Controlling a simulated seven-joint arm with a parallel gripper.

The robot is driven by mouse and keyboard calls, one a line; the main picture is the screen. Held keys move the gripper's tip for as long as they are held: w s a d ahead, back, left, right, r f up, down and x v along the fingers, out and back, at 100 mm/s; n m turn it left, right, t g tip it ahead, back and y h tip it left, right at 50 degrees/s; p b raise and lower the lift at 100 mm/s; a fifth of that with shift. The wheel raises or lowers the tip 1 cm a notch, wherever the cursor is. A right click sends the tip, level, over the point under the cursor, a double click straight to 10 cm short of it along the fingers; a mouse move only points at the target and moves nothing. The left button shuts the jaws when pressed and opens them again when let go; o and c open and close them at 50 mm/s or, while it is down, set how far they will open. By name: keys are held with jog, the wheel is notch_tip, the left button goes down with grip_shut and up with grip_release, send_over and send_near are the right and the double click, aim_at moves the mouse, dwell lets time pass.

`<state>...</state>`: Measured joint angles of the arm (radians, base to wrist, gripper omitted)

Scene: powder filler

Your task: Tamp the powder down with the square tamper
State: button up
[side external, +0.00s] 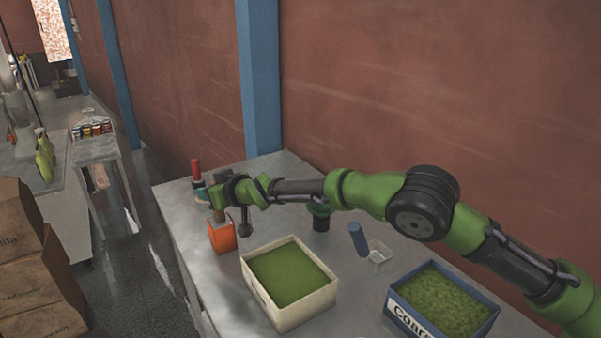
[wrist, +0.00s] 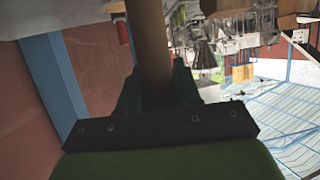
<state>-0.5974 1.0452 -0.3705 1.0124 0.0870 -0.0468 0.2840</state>
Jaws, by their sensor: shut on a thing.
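The square tamper has an orange block (side external: 221,236) under a brown handle; the handle (wrist: 151,45) also shows in the wrist view. My gripper (side external: 219,206) is shut on this handle, with its green fingers on either side of it in the wrist view. The block is upright, left of the cream box (side external: 305,309); I cannot tell whether it touches the table. Green powder (side external: 289,274) with a fairly smooth surface fills much of the cream box. The wrist view does not show the block or the powder.
A blue box (side external: 399,316) with coarse green powder stands right of the cream box. A blue cylinder (side external: 357,238) and a small clear scoop (side external: 379,252) are behind. A red-topped item (side external: 196,167) stands at the back left. The metal table (side external: 195,268) is bare at front left.

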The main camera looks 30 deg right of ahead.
jog(key=shift+r, duration=0.4)
jog(key=shift+r, duration=2.8)
